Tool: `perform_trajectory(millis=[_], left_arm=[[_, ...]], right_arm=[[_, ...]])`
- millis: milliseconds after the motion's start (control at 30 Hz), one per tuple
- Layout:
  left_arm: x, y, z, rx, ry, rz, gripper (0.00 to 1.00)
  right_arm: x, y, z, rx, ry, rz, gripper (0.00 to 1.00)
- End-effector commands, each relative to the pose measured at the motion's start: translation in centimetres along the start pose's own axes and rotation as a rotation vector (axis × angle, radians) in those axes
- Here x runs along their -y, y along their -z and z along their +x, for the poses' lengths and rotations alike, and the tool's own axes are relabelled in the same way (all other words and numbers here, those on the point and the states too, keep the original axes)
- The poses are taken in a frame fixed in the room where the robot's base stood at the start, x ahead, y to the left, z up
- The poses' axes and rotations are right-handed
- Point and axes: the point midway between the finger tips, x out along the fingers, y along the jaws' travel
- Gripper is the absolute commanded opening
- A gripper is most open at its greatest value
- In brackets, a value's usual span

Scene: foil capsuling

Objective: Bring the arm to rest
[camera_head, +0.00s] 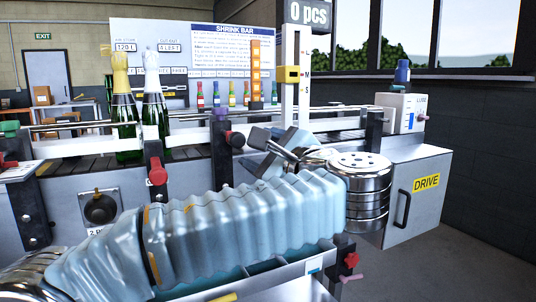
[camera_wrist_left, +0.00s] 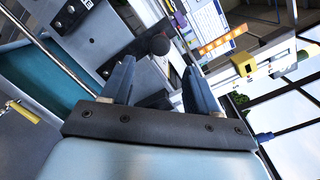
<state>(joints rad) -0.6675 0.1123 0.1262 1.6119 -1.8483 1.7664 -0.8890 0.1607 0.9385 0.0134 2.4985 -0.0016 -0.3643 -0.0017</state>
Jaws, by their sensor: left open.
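My left arm, in a pale blue ribbed sleeve, crosses the head view from the lower left to a metal wrist at centre right. Its left gripper (camera_head: 262,150) is behind the sleeve, beside the conveyor's front rail, and is partly hidden by the arm. In the left wrist view the two dark blue fingers of the gripper (camera_wrist_left: 160,85) stand well apart with nothing between them. My right gripper is in neither view.
Two foil-topped bottles, one gold (camera_head: 122,95) and one white (camera_head: 153,100), stand upright on the conveyor (camera_head: 190,165). A white post with a yellow slider (camera_head: 290,74) rises behind the gripper. A grey DRIVE cabinet (camera_head: 418,200) stands right of the wrist.

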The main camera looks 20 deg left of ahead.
Motion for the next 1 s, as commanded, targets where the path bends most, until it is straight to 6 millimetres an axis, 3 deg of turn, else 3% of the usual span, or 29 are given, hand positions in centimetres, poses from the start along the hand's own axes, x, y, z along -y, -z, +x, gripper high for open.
perform_trajectory(millis=[200, 733, 867, 967, 1000], left_arm=[[0.0, 0.1, -2.0, -0.001, 0.0, 0.001, 0.6], [-0.1, 0.8, -1.9, -0.012, 0.0, 0.011, 0.6], [-0.7, 5.7, -1.2, -0.103, 0.002, 0.069, 0.6], [-2.6, 12.9, -0.4, -0.249, -0.021, 0.138, 0.6], [-3.9, 16.1, -0.2, -0.32, -0.041, 0.164, 0.6]], right_arm=[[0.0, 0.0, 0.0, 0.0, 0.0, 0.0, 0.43], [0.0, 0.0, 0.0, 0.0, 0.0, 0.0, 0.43], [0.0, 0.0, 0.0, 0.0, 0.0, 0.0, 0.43], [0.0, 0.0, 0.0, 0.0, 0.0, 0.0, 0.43], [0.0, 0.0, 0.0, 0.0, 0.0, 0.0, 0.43]])
